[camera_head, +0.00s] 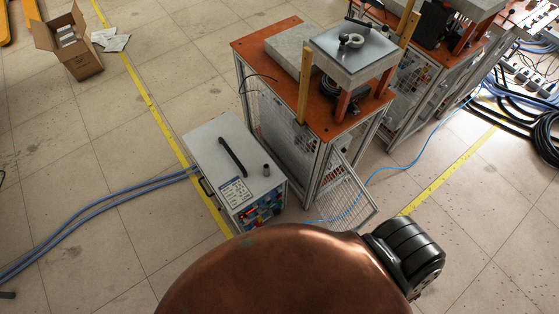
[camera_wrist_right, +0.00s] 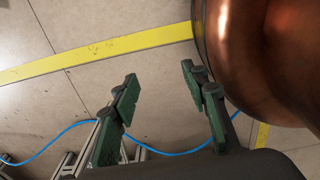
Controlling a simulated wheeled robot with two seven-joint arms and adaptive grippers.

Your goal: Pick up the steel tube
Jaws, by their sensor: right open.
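The tube is not seen in the wrist view. No gripper fingers show in the head view, and my left gripper is not in view.
An orange-topped bench (camera_head: 270,42) with wire-mesh sides stands behind the box unit, carrying a raised metal plate (camera_head: 340,52) with small round parts. A mesh panel (camera_head: 345,195) juts out low. Blue hoses (camera_head: 95,205) cross the floor at left. An open carton (camera_head: 80,55) stands far left.

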